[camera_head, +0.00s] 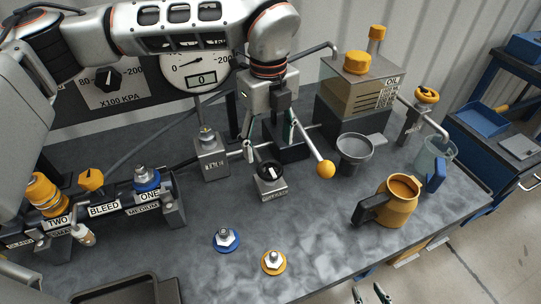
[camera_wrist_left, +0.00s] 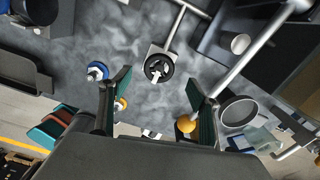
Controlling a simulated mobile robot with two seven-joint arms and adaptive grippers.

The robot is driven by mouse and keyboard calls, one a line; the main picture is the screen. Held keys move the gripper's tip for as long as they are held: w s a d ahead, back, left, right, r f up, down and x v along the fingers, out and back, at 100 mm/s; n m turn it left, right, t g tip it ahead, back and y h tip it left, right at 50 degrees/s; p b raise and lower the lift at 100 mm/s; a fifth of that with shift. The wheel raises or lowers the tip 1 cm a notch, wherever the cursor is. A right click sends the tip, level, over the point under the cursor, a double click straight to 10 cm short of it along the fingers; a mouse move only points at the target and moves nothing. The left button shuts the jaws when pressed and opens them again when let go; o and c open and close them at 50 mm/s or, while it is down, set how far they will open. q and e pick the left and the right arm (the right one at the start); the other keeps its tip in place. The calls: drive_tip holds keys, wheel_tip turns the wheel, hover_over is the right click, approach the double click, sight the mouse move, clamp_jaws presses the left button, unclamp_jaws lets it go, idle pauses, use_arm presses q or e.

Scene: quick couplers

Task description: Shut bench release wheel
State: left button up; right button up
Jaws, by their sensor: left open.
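The bench release wheel (camera_head: 270,170) is a small round dark knob with a pale pointer on top of a small grey box with a label too small to read. It also shows in the left wrist view (camera_wrist_left: 158,68), ahead of the fingers. My left gripper (camera_head: 267,136) is open and empty, pointing down above and just behind the wheel. In the left wrist view its two fingers (camera_wrist_left: 160,92) stand wide apart, with the wheel in the gap between them, not gripped. Only the fingertips of my right gripper (camera_head: 370,294) show at the bottom edge, apart and empty.
A pump lever with an orange ball (camera_head: 326,169) sticks out close right of the wheel. A grey cup (camera_head: 354,152), a yellow jug (camera_head: 396,203) and an oil tank (camera_head: 362,90) stand further right. Blue (camera_head: 226,239) and orange (camera_head: 273,262) couplers lie in front.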

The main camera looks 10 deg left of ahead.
sight(269, 166)
use_arm(q)
drive_tip(key=shift+f, duration=3.2)
drive_tip(key=c, duration=1.1)
